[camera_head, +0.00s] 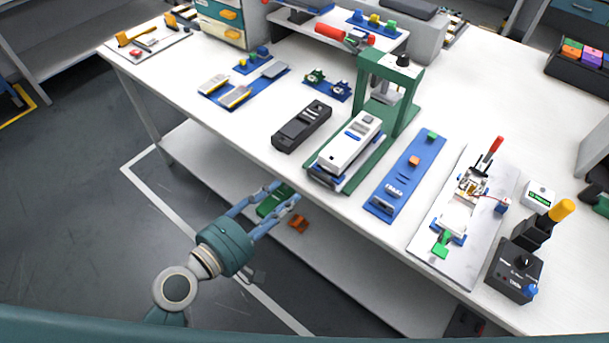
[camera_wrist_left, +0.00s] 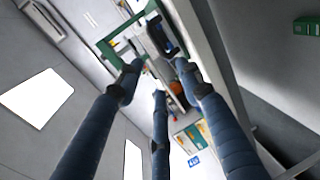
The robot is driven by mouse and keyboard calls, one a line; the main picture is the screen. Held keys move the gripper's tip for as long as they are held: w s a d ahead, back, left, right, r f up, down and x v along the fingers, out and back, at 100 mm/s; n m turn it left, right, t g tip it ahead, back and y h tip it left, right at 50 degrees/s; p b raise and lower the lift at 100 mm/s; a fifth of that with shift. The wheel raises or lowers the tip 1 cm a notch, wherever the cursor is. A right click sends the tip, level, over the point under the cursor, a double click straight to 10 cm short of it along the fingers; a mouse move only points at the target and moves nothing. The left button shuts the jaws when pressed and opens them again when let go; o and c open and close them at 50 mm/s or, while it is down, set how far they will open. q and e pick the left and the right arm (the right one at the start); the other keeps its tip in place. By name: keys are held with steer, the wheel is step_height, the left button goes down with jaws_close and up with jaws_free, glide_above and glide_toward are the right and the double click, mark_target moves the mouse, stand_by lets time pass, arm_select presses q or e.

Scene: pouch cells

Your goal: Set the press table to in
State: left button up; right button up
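The green press (camera_head: 407,85) stands on the white worktable, with an arch and a black knob on top. Its table carries a white block (camera_head: 350,138) and sits in front of the arch, toward the bench's front edge. The green arch also shows at the top of the left wrist view (camera_wrist_left: 112,42). My left gripper (camera_head: 286,193) is off the front edge, left of and below the press, apart from it. Its fingers are spread and empty, also in the left wrist view (camera_wrist_left: 160,82). My right gripper is not in view.
A dark grey device (camera_head: 301,127) lies left of the press. A blue plate (camera_head: 408,178) and a white board (camera_head: 482,215) lie to its right. A green item (camera_head: 270,204) and an orange item (camera_head: 299,223) are below the worktop, near my left fingers.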

mark_target(314, 172)
arm_select(q)
steer(key=p+x, duration=0.1)
steer(key=x, duration=0.9)
steer(key=shift+d, duration=0.1)
steer(key=shift+w+d+p, duration=0.1)
steer(key=shift+w+p, duration=0.1)
steer(key=shift+p, duration=0.1)
steer(key=c, duration=0.8)
jaws_close()
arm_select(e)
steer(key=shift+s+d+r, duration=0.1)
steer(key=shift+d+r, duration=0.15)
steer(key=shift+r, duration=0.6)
